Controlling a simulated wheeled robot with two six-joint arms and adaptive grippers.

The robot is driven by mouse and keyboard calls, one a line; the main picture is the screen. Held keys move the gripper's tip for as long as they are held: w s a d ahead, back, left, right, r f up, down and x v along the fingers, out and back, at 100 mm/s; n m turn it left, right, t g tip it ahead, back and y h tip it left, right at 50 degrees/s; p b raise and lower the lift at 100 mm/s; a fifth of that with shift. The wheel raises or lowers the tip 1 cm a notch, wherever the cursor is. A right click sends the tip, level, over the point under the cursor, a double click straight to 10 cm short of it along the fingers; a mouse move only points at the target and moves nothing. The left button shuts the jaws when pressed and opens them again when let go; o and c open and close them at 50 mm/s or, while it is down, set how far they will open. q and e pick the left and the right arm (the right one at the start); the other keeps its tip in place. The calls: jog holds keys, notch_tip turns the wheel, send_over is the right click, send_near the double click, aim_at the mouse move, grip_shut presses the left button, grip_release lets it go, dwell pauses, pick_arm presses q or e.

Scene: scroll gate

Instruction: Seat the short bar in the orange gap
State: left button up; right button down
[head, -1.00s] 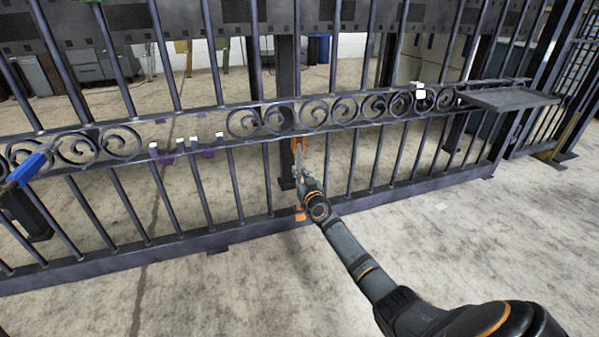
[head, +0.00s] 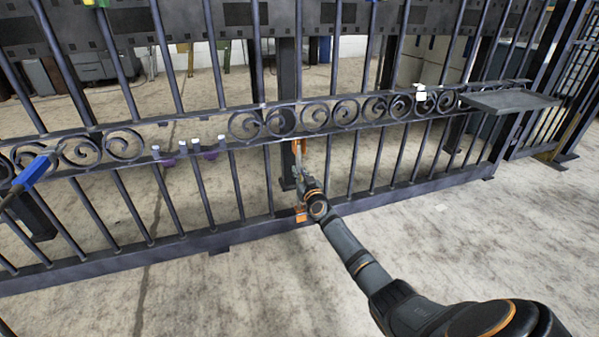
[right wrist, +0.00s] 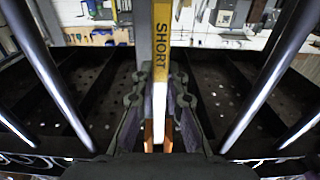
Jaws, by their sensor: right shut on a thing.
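The short bar (right wrist: 160,75) shows in the right wrist view, with a yellow strip lettered SHORT and a pale lower part. My right gripper (right wrist: 159,112) is shut on it, one dark finger on each side. Orange strips show on both sides of the bar's lower part there. In the head view my right gripper (head: 305,170) is at the fence, below the scroll rail. An orange mark (head: 298,146) shows just under that rail and another orange piece (head: 301,214) on the bottom rail. I cannot tell whether the bar's ends are seated. My left gripper is not in view.
The dark fence has upright bars on both sides of my right gripper. A grey shelf (head: 510,101) juts out at the right. Short white-topped bars (head: 195,143) and a blue piece (head: 33,173) are on the left.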

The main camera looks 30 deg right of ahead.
jog(key=shift+f, duration=0.15)
jog(key=c, duration=1.4)
grip_release()
jog(key=shift+o, duration=0.4)
jog(key=shift+f, duration=0.1)
